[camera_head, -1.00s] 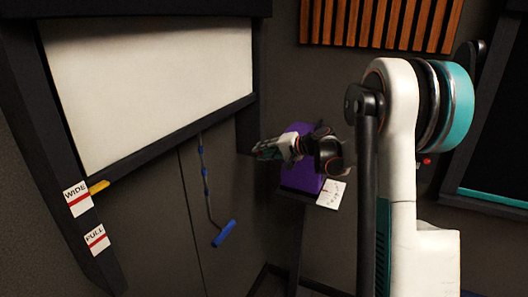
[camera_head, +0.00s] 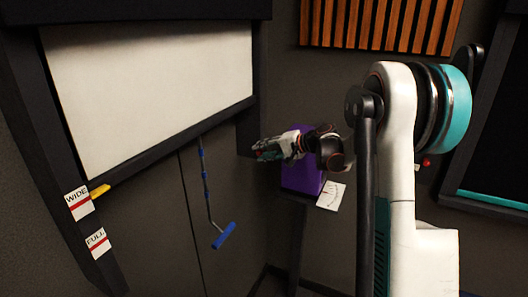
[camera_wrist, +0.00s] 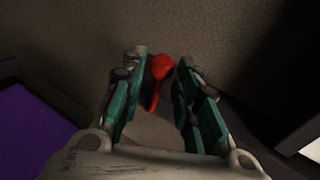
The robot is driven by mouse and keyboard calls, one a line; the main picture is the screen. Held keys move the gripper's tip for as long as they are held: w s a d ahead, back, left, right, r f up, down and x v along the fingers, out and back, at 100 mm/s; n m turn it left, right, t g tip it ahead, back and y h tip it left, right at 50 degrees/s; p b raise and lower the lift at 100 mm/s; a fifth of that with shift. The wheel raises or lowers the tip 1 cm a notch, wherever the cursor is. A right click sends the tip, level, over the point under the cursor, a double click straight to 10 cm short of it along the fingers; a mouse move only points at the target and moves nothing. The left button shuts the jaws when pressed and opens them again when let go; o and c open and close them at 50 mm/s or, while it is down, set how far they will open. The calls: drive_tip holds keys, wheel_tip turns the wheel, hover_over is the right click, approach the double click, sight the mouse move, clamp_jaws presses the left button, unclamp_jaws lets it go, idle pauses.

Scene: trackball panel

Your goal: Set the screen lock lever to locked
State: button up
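A red lever with a rounded knob (camera_wrist: 162,68) shows in the wrist view, between the fingertips of my gripper (camera_wrist: 160,80). The fingers are open on either side of it. The left finger is very near the knob and a gap shows on the right; I cannot tell whether they touch. In the head view my gripper (camera_head: 268,150) is beside the right post of the white screen (camera_head: 150,80), and the red lever is hidden there. A yellow lever (camera_head: 99,191) sticks out at the screen frame's lower left, beside labels reading WIDE (camera_head: 79,203) and FULL (camera_head: 97,242).
A purple box (camera_head: 302,176) stands on a dark stand behind my wrist, with a white card (camera_head: 331,195) at its front. A blue pull handle (camera_head: 224,235) hangs on a cord below the screen. Another dark panel (camera_head: 500,150) is at the right.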

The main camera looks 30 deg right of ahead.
drive_tip(key=v, duration=1.2)
idle(0.3)
drive_tip(key=shift+a, duration=0.15)
